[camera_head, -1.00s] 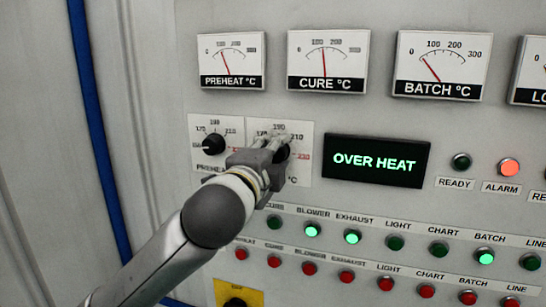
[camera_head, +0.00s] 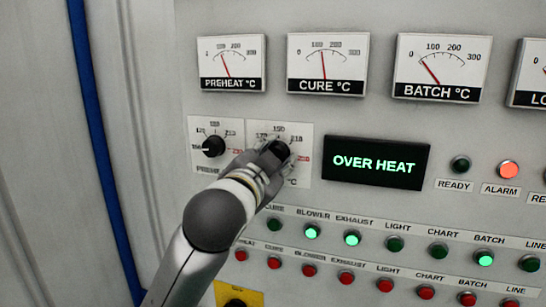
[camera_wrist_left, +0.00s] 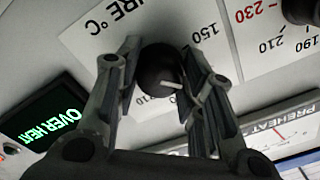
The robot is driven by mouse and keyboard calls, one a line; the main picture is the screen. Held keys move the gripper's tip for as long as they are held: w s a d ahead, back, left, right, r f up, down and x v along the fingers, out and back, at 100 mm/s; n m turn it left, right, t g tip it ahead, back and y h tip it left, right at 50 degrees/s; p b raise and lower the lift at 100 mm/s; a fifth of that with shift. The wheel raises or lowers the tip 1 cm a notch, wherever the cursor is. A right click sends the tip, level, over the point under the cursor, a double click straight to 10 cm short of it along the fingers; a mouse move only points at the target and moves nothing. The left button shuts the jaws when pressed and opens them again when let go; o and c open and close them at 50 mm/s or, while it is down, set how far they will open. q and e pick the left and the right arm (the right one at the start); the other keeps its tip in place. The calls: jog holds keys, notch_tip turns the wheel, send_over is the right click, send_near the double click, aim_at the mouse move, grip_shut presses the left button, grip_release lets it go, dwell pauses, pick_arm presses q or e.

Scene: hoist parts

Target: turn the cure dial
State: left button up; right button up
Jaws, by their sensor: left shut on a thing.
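The cure dial (camera_head: 279,150) is a round black knob on a white scale plate, below the CURE °C meter (camera_head: 325,64). My left gripper (camera_head: 270,158) is at the dial, its fingers partly covering the knob and the lower part of the scale. In the left wrist view the black knob (camera_wrist_left: 158,68) sits between the two fingers, which are shut on its sides. A short white mark on the knob points towards the picture's right, slightly down. The cure meter's needle stands near the middle of its scale. My right gripper is not in view.
The preheat dial (camera_head: 213,146) is close on the left. An OVER HEAT display (camera_head: 376,162) is on the right, with the red alarm lamp (camera_head: 508,170) lit beyond it. Rows of green and red buttons run below. A blue pipe (camera_head: 98,130) is at the left.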

pick_arm(q)
jog(key=shift+n, duration=0.4)
jog(key=o, duration=1)
jog(key=shift+w, duration=0.1)
jog(key=shift+o, duration=0.2)
jog(key=v, duration=1.2)
